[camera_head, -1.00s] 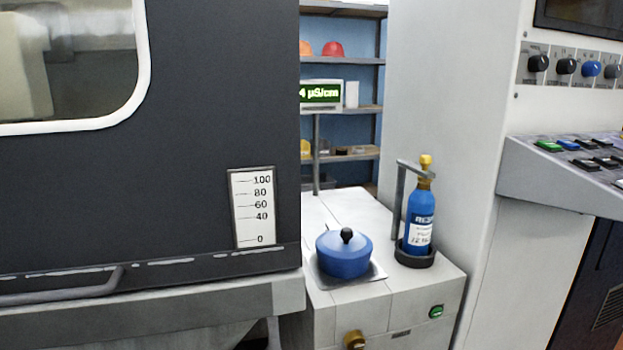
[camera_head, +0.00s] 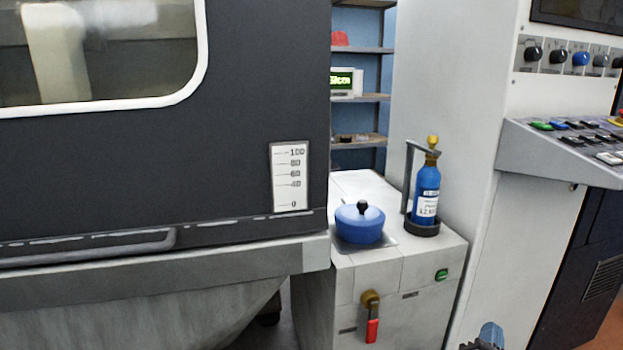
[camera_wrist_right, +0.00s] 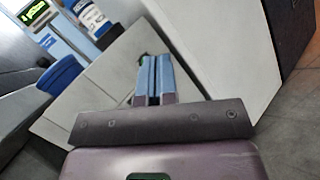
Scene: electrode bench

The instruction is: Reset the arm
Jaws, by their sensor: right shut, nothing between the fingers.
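My right gripper (camera_wrist_right: 153,80) shows in the right wrist view with its two blue fingers together and nothing between them. It points toward the white cabinet, apart from anything I can make out. In the head view only a blue and dark tip of my right gripper (camera_head: 490,334) shows at the bottom edge, in front of the white panel. My left gripper is not in view.
A white cabinet (camera_head: 398,300) carries a blue pot (camera_head: 359,226), a blue gas bottle (camera_head: 426,190) and a red-handled valve (camera_head: 371,318). A dark machine (camera_head: 250,110) stands left, a control panel (camera_head: 560,150) right. Shelves (camera_head: 363,97) are behind.

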